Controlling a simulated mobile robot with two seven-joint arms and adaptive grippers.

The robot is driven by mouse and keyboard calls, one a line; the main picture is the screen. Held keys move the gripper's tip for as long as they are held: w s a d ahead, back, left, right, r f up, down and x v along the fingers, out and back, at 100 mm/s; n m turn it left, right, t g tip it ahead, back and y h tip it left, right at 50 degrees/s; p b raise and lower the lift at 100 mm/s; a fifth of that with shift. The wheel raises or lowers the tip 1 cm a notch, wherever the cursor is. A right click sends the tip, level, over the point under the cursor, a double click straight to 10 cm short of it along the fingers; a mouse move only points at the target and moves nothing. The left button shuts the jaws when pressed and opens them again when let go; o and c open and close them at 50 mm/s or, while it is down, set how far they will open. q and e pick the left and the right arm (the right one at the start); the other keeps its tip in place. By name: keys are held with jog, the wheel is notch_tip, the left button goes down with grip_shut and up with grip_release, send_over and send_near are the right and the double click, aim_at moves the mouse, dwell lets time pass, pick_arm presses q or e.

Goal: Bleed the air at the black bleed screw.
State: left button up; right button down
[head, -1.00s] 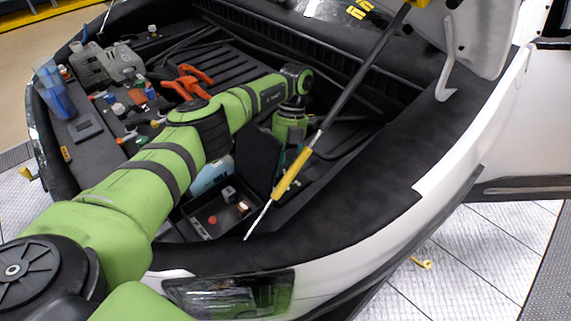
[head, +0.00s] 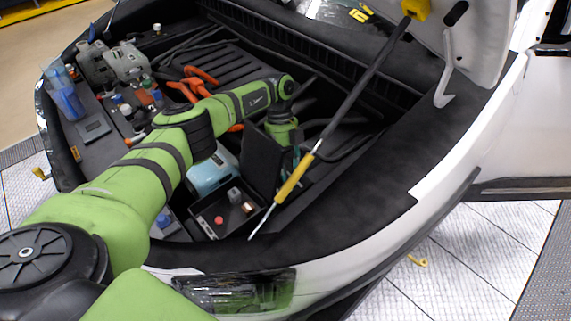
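My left arm reaches in from the lower left over the open engine bay, and its wrist bends down at the middle of the bay. My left gripper (head: 290,158) points down there, partly behind a dark upright panel (head: 262,160). Its fingers are too small and covered to tell if they are open or hold anything. I cannot make out the black bleed screw; the arm covers part of the bay. Several small coloured caps (head: 140,108) sit at the left of the bay, left of my arm. My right gripper is not in view.
A black tray (head: 207,232) with small loose parts and a light-blue container (head: 207,172) sit near the front edge. A yellow-and-black prop rod (head: 297,175) slants across the right side. Orange cables (head: 200,75) lie behind my arm. A blue transparent container (head: 66,95) stands at left.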

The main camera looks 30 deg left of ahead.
pick_arm(q)
jog(key=shift+s+d+f, duration=0.2)
jog(key=shift+d, duration=0.1)
jog(key=o, duration=1.1)
jog(key=v, duration=1.2)
jog(key=shift+w+r, duration=0.1)
jog(key=shift+r, duration=0.05)
